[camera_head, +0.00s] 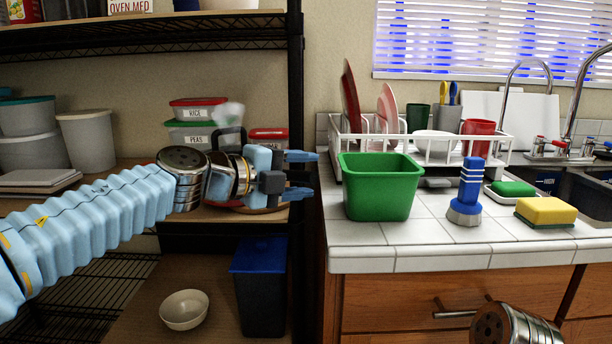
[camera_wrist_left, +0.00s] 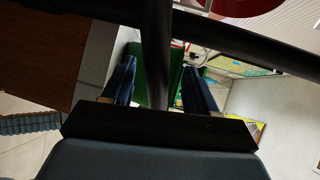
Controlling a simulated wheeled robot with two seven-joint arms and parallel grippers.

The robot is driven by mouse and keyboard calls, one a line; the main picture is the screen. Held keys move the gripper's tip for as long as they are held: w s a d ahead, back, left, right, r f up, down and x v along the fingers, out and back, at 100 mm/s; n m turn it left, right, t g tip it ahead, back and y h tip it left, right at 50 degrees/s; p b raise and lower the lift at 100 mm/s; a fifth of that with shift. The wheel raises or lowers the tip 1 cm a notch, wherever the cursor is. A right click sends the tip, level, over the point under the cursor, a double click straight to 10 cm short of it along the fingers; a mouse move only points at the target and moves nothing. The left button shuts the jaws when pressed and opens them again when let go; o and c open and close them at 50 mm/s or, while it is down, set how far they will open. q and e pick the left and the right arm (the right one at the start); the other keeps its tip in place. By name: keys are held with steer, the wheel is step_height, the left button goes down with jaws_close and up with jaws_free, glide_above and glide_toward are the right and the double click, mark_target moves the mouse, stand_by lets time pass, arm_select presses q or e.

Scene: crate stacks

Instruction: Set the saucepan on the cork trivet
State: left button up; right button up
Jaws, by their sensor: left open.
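My left gripper (camera_head: 300,174) is open and empty in the head view, by the shelf's black upright and left of the green bin. Its two blue fingers also show apart in the left wrist view (camera_wrist_left: 158,88), with a dark bar crossing between them. A rounded reddish-brown edge (camera_head: 250,208) shows on the shelf below and behind this gripper. It is mostly hidden, and I cannot tell whether it is the trivet. I cannot make out the saucepan in either view. My right gripper is not in view.
A green bin (camera_head: 380,190), blue brush (camera_head: 468,190), yellow sponge (camera_head: 545,212) and white dish rack (camera_head: 498,148) stand on the tiled counter (camera_head: 450,258). The black shelf post (camera_head: 296,80) is close to my left gripper. A white bowl (camera_head: 184,309) and dark blue-lidded bin (camera_head: 259,290) stand lower.

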arm_select(q)
steer(key=v, duration=1.1)
steer(key=shift+d, duration=0.1)
